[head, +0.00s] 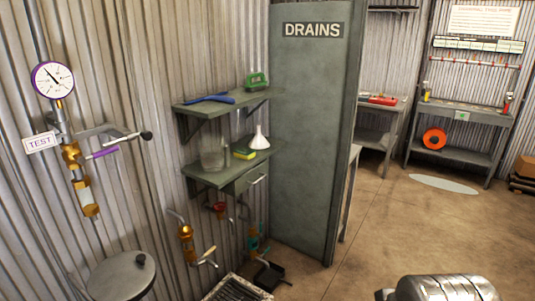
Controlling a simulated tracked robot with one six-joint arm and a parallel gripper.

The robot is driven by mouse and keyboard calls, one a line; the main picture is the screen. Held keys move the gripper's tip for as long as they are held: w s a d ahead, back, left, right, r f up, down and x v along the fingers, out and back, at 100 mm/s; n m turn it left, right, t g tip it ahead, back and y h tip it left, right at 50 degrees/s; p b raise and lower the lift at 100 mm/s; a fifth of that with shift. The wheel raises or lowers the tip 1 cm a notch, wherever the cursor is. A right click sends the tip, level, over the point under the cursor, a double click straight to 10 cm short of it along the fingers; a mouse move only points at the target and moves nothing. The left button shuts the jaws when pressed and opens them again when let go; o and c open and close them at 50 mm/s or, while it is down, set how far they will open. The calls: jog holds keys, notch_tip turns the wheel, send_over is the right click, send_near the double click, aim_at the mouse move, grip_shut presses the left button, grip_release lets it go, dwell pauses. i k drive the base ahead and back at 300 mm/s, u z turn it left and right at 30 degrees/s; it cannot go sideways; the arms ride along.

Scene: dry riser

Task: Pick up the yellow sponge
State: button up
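A small yellow sponge-like block (244,153), with some green on it, lies on the lower green shelf (205,177) in the head view. It sits between a clear glass jar (212,158) on its left and a white funnel (259,140) on its right. The funnel stands close behind it. My gripper does not show in this view, so its state and its distance from the sponge cannot be seen.
Above, an upper shelf (225,103) holds a blue tool (208,99) and a green object (257,79). A grey DRAINS panel (312,140) stands right of the shelves. Pipe fittings (187,243) and a round lidded container (121,277) stand below and left. Open floor (400,225) lies right.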

aim_at(246, 153)
jog(key=z, duration=1.1)
jog(key=i, duration=2.45)
jog(key=u, duration=0.9)
